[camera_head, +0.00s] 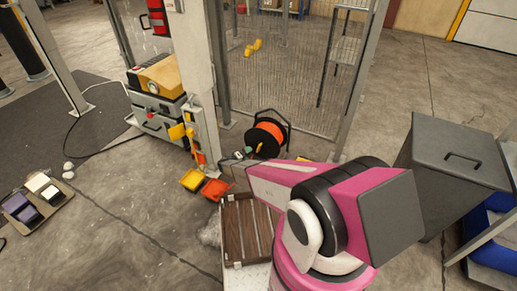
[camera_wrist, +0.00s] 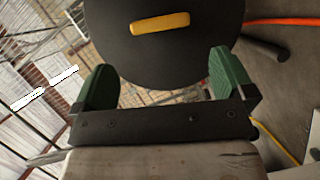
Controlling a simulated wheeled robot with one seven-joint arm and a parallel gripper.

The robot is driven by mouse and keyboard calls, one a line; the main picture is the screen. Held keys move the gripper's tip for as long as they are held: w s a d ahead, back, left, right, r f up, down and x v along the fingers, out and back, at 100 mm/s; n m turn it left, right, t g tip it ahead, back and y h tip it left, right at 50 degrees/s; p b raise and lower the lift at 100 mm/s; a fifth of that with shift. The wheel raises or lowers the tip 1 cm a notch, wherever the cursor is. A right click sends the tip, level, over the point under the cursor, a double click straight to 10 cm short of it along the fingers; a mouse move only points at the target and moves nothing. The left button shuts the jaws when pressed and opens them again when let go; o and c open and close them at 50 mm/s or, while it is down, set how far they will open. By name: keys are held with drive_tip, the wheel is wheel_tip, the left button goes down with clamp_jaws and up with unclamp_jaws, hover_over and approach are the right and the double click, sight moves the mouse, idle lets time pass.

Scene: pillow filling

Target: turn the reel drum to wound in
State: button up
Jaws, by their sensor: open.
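The reel drum (camera_head: 266,137) stands on the floor by the mesh fence, with orange cable wound on it and a dark frame around it. In the wrist view its dark round side (camera_wrist: 175,55) fills the top middle. A yellow handle (camera_wrist: 160,23) lies across that side, beyond my fingertips. My gripper (camera_wrist: 155,78) is open, with its two green fingers spread apart and nothing seen between them but the drum's dark edge and background. The handle is apart from both fingers. In the head view my gripper (camera_head: 240,156) is near the drum, small and partly hidden by my arm.
Yellow and red scoops (camera_head: 214,188) lie left of my gripper. A wooden slatted crate (camera_head: 247,230) is below my arm. A grey lidded bin (camera_head: 455,155) stands right. An orange cable (camera_wrist: 282,21) and dark frame foot (camera_wrist: 265,50) show beside the drum.

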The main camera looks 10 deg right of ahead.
sight(259, 148)
drive_tip(key=x, duration=1)
drive_tip(key=shift+w+d, duration=0.25)
drive_tip(key=c, duration=1)
